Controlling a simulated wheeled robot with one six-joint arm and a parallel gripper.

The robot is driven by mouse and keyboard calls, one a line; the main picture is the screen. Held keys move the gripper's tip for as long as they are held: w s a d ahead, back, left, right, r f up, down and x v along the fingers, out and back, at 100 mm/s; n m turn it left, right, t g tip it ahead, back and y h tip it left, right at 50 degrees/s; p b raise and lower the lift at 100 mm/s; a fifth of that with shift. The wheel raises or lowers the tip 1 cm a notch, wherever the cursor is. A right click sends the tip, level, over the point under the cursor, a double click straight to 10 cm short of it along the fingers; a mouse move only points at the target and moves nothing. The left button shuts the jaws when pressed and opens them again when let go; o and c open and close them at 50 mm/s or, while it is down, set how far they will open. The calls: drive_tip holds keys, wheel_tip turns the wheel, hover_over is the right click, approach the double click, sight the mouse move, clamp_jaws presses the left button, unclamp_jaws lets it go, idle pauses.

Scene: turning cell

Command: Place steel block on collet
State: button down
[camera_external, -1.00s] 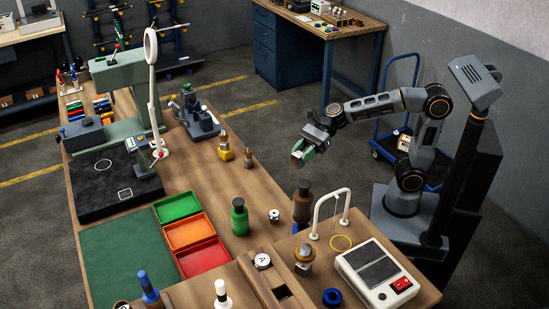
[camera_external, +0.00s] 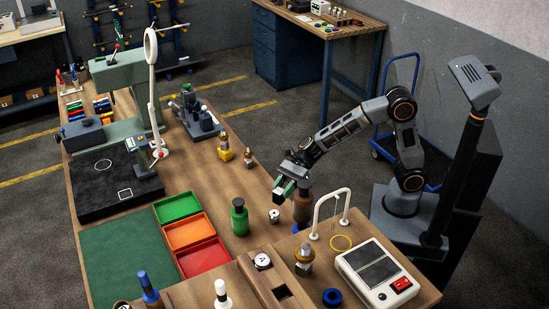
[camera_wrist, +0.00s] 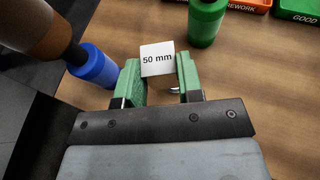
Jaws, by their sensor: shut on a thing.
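My gripper (camera_external: 285,187) is low over the brown wooden bench, with green finger pads. In the wrist view my gripper (camera_wrist: 158,82) is shut on a block with a white face marked "50 mm" (camera_wrist: 157,59), likely the steel block. The pads press on its two sides. A small pale cylinder with a dark centre (camera_external: 274,216), likely the collet, stands on the bench just below my gripper in the external view. In the wrist view a thin silver curve (camera_wrist: 175,91) shows under the block; the rest is hidden. Block and cylinder look apart, but I cannot judge the gap.
A green bottle (camera_external: 239,218) stands on the other side. A white arch (camera_external: 331,211) and a scale (camera_external: 375,273) are nearer the front. Coloured trays (camera_external: 190,233) lie left.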

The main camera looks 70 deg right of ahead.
sight(278, 201)
drive_tip(key=shift+w+a+f, duration=0.2)
drive_tip(key=shift+w+f, duration=0.15)
drive_tip(key=shift+f, duration=0.15)
drive_tip(key=shift+w+a+f, duration=0.2)
drive_tip(key=shift+w+f, duration=0.15)
drive_tip(key=shift+f, duration=1.6)
drive_tip(key=shift+f+b, duration=0.1)
drive_tip(key=shift+b, duration=0.2)
drive_tip(key=shift+f, duration=0.15)
drive_tip(key=c, duration=0.8)
unclamp_jaws()
